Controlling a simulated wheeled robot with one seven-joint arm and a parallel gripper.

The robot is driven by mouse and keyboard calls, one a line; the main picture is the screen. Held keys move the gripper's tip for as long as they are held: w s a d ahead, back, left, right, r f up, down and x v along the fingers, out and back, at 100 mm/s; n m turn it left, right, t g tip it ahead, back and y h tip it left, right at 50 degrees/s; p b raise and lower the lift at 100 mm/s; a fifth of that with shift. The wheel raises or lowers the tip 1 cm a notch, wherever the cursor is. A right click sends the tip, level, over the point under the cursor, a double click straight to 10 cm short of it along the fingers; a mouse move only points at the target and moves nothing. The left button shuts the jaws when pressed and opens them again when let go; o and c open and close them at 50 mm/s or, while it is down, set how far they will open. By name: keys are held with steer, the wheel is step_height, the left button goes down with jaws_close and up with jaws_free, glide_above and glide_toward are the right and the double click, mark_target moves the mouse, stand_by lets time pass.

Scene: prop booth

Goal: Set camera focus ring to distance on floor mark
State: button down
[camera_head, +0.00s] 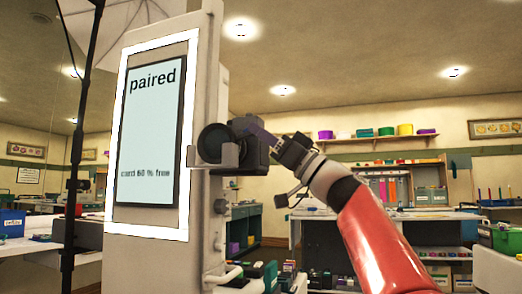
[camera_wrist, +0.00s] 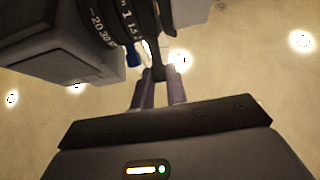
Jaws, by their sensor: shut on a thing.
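The dark camera (camera_head: 252,150) sits in a grey bracket (camera_head: 226,158) on the side of the kiosk, its lens (camera_head: 212,142) facing left. In the wrist view, the lens's focus ring (camera_wrist: 100,22) shows white distance figures, among them 20, 30, 1 and 1.5. A blue piece (camera_wrist: 133,55) and a white piece show at its edge. My gripper (camera_wrist: 156,76) is shut on a slim dark tab (camera_wrist: 157,73) below the ring. In the head view, my gripper (camera_head: 268,137) is beside the camera and partly hidden. No floor mark is visible.
The kiosk screen (camera_head: 150,125) reads "paired" and "card 60 % free". A black stand (camera_head: 78,140) with an umbrella is at left. Workbenches, bins and a wall shelf (camera_head: 375,139) stand behind. Small items lie below the camera.

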steer(key=shift+f+t+y+b, duration=0.3)
steer(key=shift+f+y+b, duration=0.4)
steer(key=shift+b, duration=0.5)
steer(key=shift+d+r, duration=0.1)
steer(key=c, duration=1.7)
jaws_free()
steer(key=b+v, duration=0.4)
steer(key=v, duration=0.3)
steer(key=shift+s+d+f, duration=0.15)
steer(key=shift+d+f, duration=0.1)
steer(key=shift+f, duration=0.05)
